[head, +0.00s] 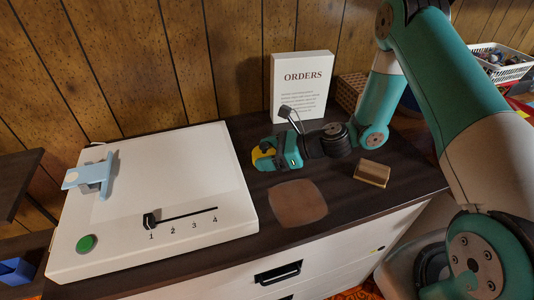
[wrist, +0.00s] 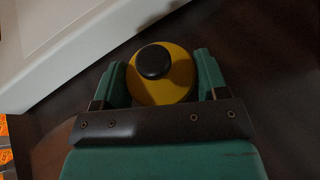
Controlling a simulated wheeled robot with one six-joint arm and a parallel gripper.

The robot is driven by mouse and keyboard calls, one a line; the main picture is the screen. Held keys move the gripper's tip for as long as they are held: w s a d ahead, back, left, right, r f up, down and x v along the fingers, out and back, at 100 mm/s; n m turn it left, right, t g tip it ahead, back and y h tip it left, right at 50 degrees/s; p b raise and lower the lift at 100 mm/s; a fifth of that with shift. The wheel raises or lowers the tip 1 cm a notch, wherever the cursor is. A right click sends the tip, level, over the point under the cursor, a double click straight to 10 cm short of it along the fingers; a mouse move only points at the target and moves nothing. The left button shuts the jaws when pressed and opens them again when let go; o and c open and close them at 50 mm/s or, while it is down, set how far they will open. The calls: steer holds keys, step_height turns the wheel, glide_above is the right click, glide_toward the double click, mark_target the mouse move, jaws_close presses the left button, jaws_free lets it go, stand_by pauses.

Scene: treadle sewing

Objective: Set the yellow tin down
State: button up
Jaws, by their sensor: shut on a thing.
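The yellow tin (wrist: 176,91) is round with a black knob (wrist: 154,61) on top. It sits between the two green fingers of my gripper (wrist: 153,82) in the wrist view. In the head view the yellow tin (head: 262,153) shows at the tip of my gripper (head: 268,157), over the dark top of the cabinet (head: 240,128), just right of the white machine's edge. My gripper is shut on the tin. I cannot tell whether the tin's base touches the dark top.
A white machine (head: 120,240) with a green button (head: 86,243), a slider (head: 150,221) and a light blue bracket (head: 92,177) fills the left. A brown patch (head: 298,203), a small wooden block (head: 373,173) and an ORDERS sign (head: 301,85) are nearby. Bare dark top lies between them.

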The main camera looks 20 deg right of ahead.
steer(key=o, duration=0.9)
steer(key=shift+f, duration=0.1)
steer(key=shift+o, duration=0.2)
